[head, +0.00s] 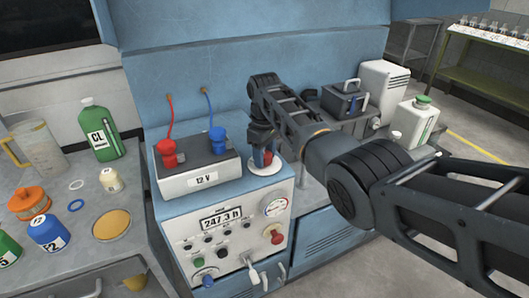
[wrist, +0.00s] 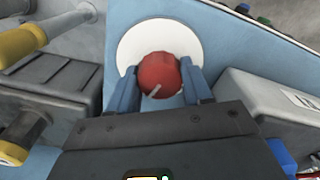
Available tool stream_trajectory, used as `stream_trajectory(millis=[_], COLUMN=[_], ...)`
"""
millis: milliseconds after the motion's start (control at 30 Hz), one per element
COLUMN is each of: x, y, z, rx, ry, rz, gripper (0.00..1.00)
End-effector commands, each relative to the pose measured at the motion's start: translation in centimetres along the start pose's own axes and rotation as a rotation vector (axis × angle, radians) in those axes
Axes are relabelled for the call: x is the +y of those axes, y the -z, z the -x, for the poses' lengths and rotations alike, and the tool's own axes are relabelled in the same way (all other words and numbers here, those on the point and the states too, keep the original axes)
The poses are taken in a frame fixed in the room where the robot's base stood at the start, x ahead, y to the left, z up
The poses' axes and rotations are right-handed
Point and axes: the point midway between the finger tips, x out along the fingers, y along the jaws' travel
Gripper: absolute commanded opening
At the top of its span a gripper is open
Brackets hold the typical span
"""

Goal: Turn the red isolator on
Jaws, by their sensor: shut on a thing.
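The red isolator (wrist: 158,74) is a round red knob with a light mark on it, set on a white round plate (wrist: 190,38) in the wrist view. In the head view the isolator (head: 264,157) shows partly under my gripper, at the right of the blue cabinet top. My gripper (wrist: 158,82) points down at it, with a blue finger on each side of the knob, and is shut on it. In the head view my gripper (head: 263,150) hides part of the knob. I cannot tell from the mark whether the isolator is on or off.
A 12 V battery (head: 198,175) with a red and a blue terminal clamp stands just left of the isolator. The panel below has a display (head: 221,220), a gauge and several knobs. Bottles and a jug (head: 38,146) stand on the left bench. A dark box (head: 343,101) stands behind my arm.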

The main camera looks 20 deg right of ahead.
Motion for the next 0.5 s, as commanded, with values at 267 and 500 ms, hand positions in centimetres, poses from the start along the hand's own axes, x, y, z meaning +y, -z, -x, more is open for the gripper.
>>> stream_trajectory(millis=[267,500], x=[-0.03,0.02], y=[0.09,0.06], z=[0.19,0.15], rx=[0.002,0.002], ry=[-0.001,-0.001], rz=[-0.239,-0.390], gripper=[0.19,0.19])
